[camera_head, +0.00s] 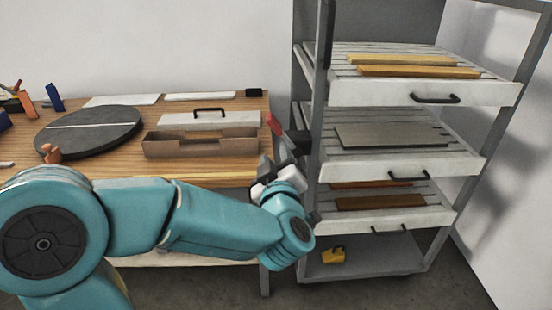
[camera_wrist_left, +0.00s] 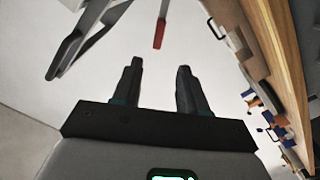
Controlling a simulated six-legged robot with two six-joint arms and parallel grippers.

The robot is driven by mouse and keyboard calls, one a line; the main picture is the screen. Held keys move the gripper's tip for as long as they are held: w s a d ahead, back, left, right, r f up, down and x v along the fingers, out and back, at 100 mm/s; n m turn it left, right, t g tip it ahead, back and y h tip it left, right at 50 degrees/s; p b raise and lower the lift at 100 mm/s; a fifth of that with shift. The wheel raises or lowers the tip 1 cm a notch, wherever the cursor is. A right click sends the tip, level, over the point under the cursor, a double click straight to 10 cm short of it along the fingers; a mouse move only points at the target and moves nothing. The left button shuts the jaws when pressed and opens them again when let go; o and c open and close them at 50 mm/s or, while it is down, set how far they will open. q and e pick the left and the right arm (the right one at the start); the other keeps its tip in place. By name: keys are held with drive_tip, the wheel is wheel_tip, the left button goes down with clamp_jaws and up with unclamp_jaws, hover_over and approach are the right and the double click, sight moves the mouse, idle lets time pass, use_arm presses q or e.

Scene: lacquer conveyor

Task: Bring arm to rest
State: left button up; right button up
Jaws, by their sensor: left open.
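My left arm reaches in from the left in the head view, in front of the workbench. Its gripper (camera_head: 281,152) is held up between the bench's right end and the drawer rack. In the left wrist view the two dark fingers of this gripper (camera_wrist_left: 158,75) stand apart with nothing between them. A red-tipped thing (camera_wrist_left: 159,34) shows beyond the fingertips, apart from them; what it is cannot be told. A red piece (camera_head: 273,124) also shows by the gripper in the head view. My right gripper is not in view.
The wooden bench (camera_head: 215,178) carries a dark round turntable (camera_head: 100,125), an open brown tray (camera_head: 200,148) and a white handled box (camera_head: 180,120). The grey rack (camera_head: 318,90) at right has several slatted drawers holding boards. A yellow object (camera_head: 333,256) sits on its bottom shelf.

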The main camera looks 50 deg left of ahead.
use_arm(q)
drive_tip(key=w+d+f+m+g+h, duration=0.1)
drive_tip(key=d+f+m+h, duration=0.25)
drive_tip(key=f, duration=0.75)
drive_tip(key=w+d+f+m+g+h, duration=0.1)
drive_tip(key=d+f+m+h, duration=0.25)
drive_tip(key=f, duration=0.75)
drive_tip(key=w+d+f+m+h, duration=0.15)
drive_tip(key=d+f, duration=0.25)
drive_tip(key=f, duration=0.7)
drive_tip(key=s+d+f+m+g+h, duration=0.7)
drive_tip(key=s+d+f+g+h, duration=0.2)
drive_tip(key=s+d+f, duration=0.65)
wheel_tip(320, 180, up, 15)
drive_tip(key=s+p, duration=0.2)
drive_tip(key=p, duration=1.1)
drive_tip(key=shift+s+d, duration=0.35)
